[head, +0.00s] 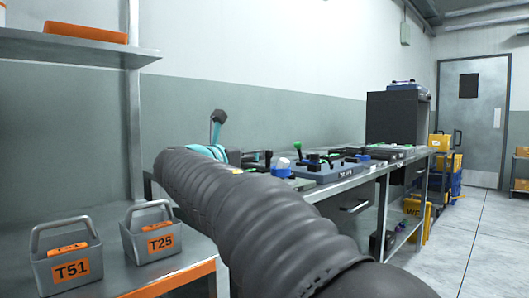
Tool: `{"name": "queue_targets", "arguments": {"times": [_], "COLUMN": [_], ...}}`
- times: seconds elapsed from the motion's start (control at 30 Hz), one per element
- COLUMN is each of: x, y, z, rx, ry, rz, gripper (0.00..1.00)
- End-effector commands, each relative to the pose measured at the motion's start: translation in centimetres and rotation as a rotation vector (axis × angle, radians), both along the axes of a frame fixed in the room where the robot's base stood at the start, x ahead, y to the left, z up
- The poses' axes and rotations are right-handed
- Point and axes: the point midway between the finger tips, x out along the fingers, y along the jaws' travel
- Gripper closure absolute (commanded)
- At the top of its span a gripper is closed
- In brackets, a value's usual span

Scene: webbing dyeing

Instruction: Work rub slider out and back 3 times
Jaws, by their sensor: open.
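My arm, in a dark ribbed sleeve, reaches across the middle of the head view toward the workbench (353,180). Several small devices stand on the bench. One is a grey-blue base (325,174) with black parts on top. A white-topped blue knob (283,164) stands to its left, and a green-knobbed lever (297,147) behind it. I cannot tell which part is the rub slider.
Two grey carriers marked T51 (68,270) and T25 (151,243) stand on an orange-edged shelf at lower left. A dark cabinet (392,118) stands at the bench's far end. The floor (455,240) at right is clear toward the door (474,112).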

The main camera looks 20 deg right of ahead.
Motion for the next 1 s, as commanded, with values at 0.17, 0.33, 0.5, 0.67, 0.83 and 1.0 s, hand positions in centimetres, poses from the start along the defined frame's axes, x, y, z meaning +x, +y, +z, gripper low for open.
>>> {"name": "queue_targets", "arguments": {"times": [0.17, 0.33, 0.5, 0.67, 0.83, 1.0], "x": [2.0, 3.7, 5.0, 5.7, 5.9, 5.9], "y": [-3.0, -5.5, -7.3, -8.2, -8.5, -8.4], "z": [-0.1, -0.1, -0.1, -0.1, -0.1, -0.1], "rx": [0.002, 0.001, 0.002, 0.003, 0.003, 0.003], "ry": [0.001, 0.000, 0.000, 0.000, 0.000, 0.000], "rz": [-0.003, -0.002, -0.002, 0.001, 0.001, 0.001], "gripper": [0.47, 0.47, 0.47, 0.47, 0.47, 0.47]}}
